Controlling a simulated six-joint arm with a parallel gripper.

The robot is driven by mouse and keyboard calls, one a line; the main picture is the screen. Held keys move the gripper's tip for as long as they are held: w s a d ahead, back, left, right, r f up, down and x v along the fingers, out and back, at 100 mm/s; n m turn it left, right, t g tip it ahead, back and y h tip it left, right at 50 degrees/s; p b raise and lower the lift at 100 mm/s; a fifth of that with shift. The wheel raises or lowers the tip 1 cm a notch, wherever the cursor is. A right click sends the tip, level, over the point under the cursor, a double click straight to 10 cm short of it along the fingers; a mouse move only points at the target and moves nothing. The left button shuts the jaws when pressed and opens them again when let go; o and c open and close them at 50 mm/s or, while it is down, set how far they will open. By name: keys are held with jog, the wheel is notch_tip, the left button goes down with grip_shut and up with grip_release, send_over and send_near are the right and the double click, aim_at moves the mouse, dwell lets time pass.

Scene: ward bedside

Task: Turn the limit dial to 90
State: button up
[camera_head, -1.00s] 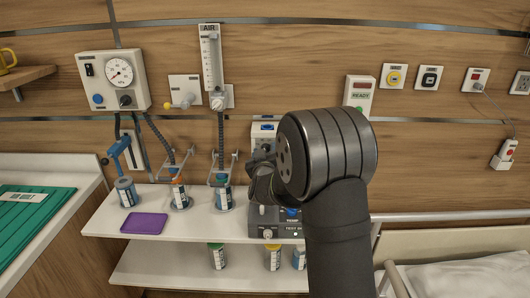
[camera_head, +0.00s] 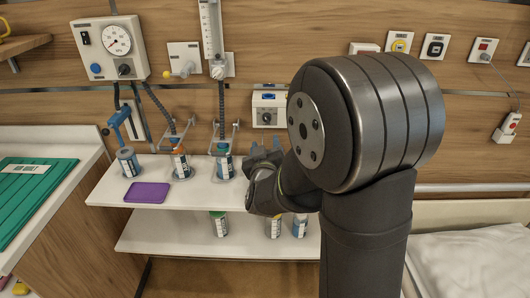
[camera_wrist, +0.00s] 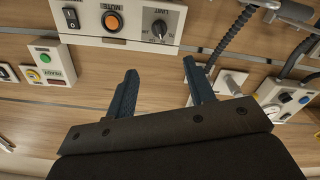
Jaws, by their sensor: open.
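The limit dial (camera_wrist: 159,28) is a dark knob with a white mark on a pale panel (camera_wrist: 140,44) at the top of the wrist view. Its scale numbers are too small to read. An orange knob (camera_wrist: 112,21) and a black rocker switch (camera_wrist: 71,18) sit on the same panel. My gripper (camera_wrist: 158,68) is open and empty, its two blue fingers pointing towards the panel, with the dial roughly between and beyond them. In the head view my gripper (camera_head: 264,158) is over the right part of the shelf.
A box with a green button (camera_wrist: 44,58) is left in the wrist view; a gauge box (camera_wrist: 289,98) and hose (camera_wrist: 236,30) are right. In the head view, the shelf (camera_head: 200,193) holds several jars and a purple tray (camera_head: 147,192). A blue-topped wall unit (camera_head: 269,109) stands behind my gripper.

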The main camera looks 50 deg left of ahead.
aim_at(266, 119)
jog(key=shift+v, duration=1.65)
jog(key=x, duration=1.7)
jog(key=shift+w+a, duration=0.15)
jog(key=shift+w, duration=0.05)
